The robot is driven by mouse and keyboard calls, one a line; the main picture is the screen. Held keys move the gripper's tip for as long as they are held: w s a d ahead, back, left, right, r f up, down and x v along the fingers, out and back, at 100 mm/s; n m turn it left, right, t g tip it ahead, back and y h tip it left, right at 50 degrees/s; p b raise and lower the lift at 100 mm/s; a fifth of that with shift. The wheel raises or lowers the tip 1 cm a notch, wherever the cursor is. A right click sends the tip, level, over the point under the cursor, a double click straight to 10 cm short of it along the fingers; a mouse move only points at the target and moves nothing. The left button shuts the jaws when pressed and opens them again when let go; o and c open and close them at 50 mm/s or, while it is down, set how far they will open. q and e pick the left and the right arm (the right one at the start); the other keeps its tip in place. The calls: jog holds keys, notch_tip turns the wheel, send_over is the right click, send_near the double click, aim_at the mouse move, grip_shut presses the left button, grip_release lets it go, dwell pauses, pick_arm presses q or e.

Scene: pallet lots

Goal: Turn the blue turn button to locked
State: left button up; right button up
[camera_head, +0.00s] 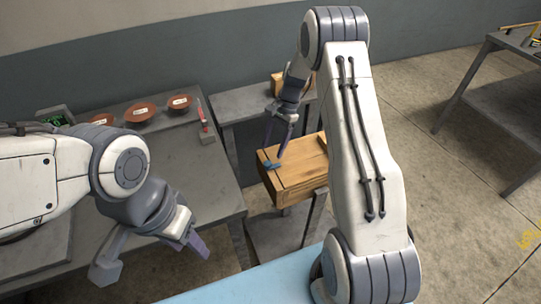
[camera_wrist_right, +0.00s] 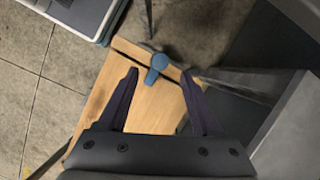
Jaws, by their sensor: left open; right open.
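The blue turn button (camera_head: 271,164) sits on a wooden box (camera_head: 297,176) at the middle of the head view. In the right wrist view the turn button (camera_wrist_right: 157,66) shows a round head and a short bar, close to a seam in the wood (camera_wrist_right: 158,108). My right gripper (camera_head: 278,150) is open above the box, near the button. In the wrist view the fingers of my right gripper (camera_wrist_right: 160,74) lie on either side of the button, apart from it. My left gripper (camera_head: 152,262) is open and empty beside the grey table at lower left.
The grey table (camera_head: 190,160) at left holds several reddish-brown dishes (camera_head: 140,112) and a red-handled tool (camera_head: 203,118) in a small block. Another wooden object (camera_head: 277,83) stands on a bench behind the box. A pale blue surface (camera_head: 260,281) lies in front.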

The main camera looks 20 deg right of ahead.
jog(key=v, duration=0.5)
jog(key=shift+d+r, duration=0.1)
jog(key=shift+r, duration=0.05)
jog(key=s+a+r+n+h+p, duration=0.1)
jog(key=s+a+r+n, duration=0.45)
jog(key=a, duration=0.35)
jog(key=s+a+r+n+h, duration=0.1)
jog(key=s+a+r+n, duration=0.45)
jog(key=s+a, duration=0.2)
jog(key=s+a+r+n+t+h+p, duration=0.1)
jog(key=s+a+r+n, duration=0.2)
jog(key=s+n, duration=0.6)
jog(key=s, duration=0.9)
jog(key=shift+s+a+t, duration=0.15)
jog(key=shift+s+t, duration=0.15)
jog(key=shift+t, duration=0.1)
